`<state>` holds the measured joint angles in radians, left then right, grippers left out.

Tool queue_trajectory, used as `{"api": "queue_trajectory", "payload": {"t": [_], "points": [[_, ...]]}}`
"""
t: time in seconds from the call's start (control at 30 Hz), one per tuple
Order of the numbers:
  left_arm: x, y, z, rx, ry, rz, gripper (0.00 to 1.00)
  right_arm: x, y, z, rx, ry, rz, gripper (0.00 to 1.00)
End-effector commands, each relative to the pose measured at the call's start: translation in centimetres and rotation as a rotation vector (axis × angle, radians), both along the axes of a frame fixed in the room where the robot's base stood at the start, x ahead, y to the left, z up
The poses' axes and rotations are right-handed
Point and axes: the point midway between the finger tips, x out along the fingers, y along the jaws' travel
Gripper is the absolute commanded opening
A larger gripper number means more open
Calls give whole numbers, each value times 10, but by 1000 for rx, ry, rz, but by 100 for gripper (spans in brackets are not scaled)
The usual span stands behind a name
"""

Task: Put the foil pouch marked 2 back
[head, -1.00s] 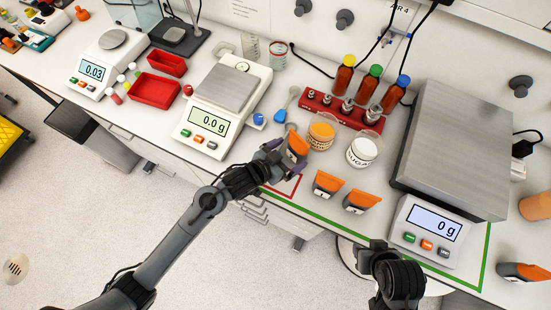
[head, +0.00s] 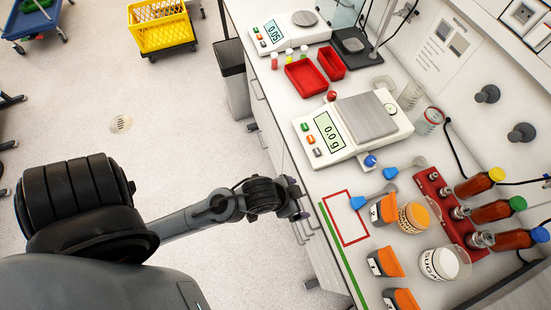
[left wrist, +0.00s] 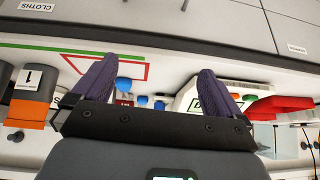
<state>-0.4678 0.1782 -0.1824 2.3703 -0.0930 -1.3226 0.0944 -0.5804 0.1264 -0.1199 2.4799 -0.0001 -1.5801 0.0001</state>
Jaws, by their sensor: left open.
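An orange-and-grey foil pouch (head: 383,208) stands on the bench beside the orange-lidded jar, near the red outlined square. Two similar pouches stand nearer the front right, one in the middle (head: 387,262) and one at the bottom edge (head: 402,299). Their numbers are too small to read surely in the head view. A pouch marked 1 (left wrist: 32,95) shows in the left wrist view, left of the jaws. My left gripper (head: 300,203) is off the bench's front edge, apart from the pouches. In the left wrist view its jaws (left wrist: 157,82) are open and empty. My right gripper is out of view.
The red outlined square (head: 346,218) is bare. A white scale (head: 352,130), an orange-lidded jar (head: 413,217), a white-lidded jar (head: 439,264) and a red rack (head: 440,195) with bottles crowd the bench. Open floor lies left of my gripper.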

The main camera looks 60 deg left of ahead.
Motion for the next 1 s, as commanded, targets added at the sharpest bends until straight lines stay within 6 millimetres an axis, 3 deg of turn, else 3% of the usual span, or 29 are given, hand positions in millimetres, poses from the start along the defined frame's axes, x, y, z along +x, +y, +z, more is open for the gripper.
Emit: {"api": "queue_trajectory", "payload": {"t": [0.1, 0.27, 0.73, 0.87, 1.0], "points": [[-40, 20, -1, 20, 139, 63, 100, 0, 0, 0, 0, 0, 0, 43], [-67, 32, 0, 31, 233, 95, 100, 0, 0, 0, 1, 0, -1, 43], [-69, 32, 9, 32, 242, 96, 100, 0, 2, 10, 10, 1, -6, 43], [-68, 32, 29, 32, 242, 96, 100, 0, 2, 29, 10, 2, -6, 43], [-68, 32, 63, 32, 242, 96, 100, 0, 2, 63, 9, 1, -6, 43]]}}
